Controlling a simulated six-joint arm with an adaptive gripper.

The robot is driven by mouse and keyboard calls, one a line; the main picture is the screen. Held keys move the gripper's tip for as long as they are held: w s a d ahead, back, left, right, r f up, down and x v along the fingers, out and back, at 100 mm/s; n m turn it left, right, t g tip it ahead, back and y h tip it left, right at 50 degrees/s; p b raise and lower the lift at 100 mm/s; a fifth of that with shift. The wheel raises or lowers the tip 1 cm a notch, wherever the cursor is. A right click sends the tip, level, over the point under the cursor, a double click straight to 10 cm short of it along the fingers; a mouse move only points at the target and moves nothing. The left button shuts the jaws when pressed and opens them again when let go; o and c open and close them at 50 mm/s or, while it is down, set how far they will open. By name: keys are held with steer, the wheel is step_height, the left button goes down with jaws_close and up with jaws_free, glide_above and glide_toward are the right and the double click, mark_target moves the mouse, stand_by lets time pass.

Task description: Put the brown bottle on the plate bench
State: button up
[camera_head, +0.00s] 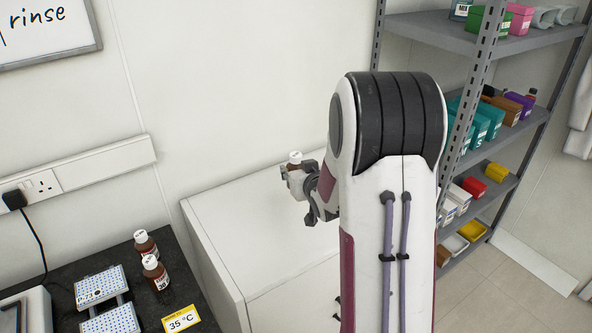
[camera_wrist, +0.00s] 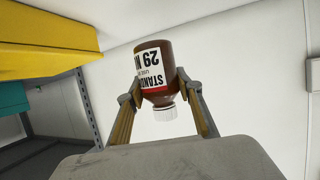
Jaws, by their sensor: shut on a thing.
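My gripper (camera_wrist: 160,102) is shut on a brown bottle (camera_wrist: 174,82) with a white cap and a white and red label. In the wrist view the bottle appears with its cap toward the bottom of the picture. In the head view only its white cap (camera_head: 295,157) shows clearly above my gripper (camera_head: 300,178), over the white cabinet; its body is mostly hidden. A dark bench top (camera_head: 133,259), which bears plates and seems to be the plate bench, is at the lower left, away from my gripper.
Two other brown bottles (camera_head: 146,245) (camera_head: 155,273) stand on the dark bench beside white plates with blue dots (camera_head: 102,287) and a yellow 35 °C sign (camera_head: 181,319). The white cabinet top (camera_head: 245,222) looks clear. A grey shelf rack (camera_head: 430,30) with coloured boxes stands at the right.

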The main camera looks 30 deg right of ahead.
steer(key=shift+a, duration=0.1)
stand_by(0.3)
steer(key=w+a+f+n+y, duration=0.15)
steer(key=w+a, duration=0.45)
steer(key=a, duration=0.7)
steer(key=w+a+f+n+y, duration=0.15)
steer(key=w+a, duration=0.35)
steer(key=a, duration=0.7)
steer(key=w+a+f+n+y, duration=0.15)
steer(key=w+a, duration=0.45)
steer(key=a, duration=0.7)
steer(key=a+f+m+h, duration=0.1)
steer(key=a+m+h, duration=0.3)
steer(key=a, duration=1.7)
steer(key=shift+a+m+h, duration=0.15)
steer(key=shift+m+h, duration=0.2)
steer(key=shift+f, duration=0.1)
steer(key=shift+f, duration=3.1)
